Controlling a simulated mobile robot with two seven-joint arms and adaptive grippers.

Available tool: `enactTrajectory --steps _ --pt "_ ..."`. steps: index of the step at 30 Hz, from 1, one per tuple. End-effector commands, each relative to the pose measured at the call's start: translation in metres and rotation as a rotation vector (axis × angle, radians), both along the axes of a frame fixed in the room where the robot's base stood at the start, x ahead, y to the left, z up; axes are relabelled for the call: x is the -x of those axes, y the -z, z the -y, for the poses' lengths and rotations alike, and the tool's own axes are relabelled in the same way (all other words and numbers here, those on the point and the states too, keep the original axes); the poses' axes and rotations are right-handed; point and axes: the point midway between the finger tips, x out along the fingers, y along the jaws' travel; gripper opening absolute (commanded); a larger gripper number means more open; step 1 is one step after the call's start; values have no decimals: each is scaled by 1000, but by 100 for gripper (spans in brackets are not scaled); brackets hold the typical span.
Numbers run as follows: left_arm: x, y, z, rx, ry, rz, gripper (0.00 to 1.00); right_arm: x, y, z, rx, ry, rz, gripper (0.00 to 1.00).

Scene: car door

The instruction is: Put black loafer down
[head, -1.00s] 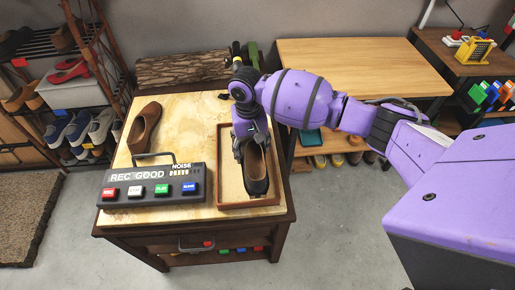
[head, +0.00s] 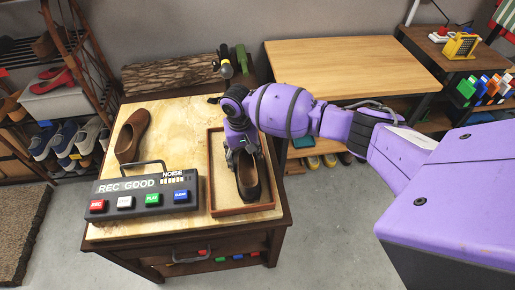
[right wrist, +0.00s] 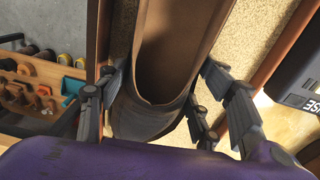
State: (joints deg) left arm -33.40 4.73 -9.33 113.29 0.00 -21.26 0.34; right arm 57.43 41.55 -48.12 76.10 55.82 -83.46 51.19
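The black loafer (head: 250,181) is inside the shallow wooden tray (head: 214,192), at its right side, toe toward the tray's near edge. Whether its sole rests fully on the tray bottom I cannot tell. My right gripper (head: 240,157) is over the loafer from the back of the tray. In the right wrist view, the right gripper (right wrist: 165,85) has fingers along both sides of the loafer (right wrist: 155,112), seemingly touching it. My left gripper is not in view.
A brown shoe (head: 132,136) lies left of the tray on the wooden table (head: 185,120). A recorder-like box (head: 145,193) with coloured buttons stands at the table's front left. A shoe rack (head: 72,95) is at the left. A bare wooden table (head: 350,65) is behind my arm.

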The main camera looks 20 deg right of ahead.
Motion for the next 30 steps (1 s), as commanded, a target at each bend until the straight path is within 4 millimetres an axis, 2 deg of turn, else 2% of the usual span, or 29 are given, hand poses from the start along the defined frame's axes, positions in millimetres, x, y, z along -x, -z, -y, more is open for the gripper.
enactTrajectory --steps 1,4,14,17,20,30 --pt "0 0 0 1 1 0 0 -1 -2 0 -1 0 2 66" --pt "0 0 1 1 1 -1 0 -1 -2 -1 -1 -1 2 79" --pt "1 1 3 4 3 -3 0 -1 -2 -1 -1 -1 2 79" --pt "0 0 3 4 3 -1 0 -2 -9 -2 -2 -2 4 79" --pt "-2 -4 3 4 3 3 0 -3 -25 -2 -3 -1 6 79" --pt "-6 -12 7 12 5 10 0 -4 -97 -4 -3 -1 7 79"
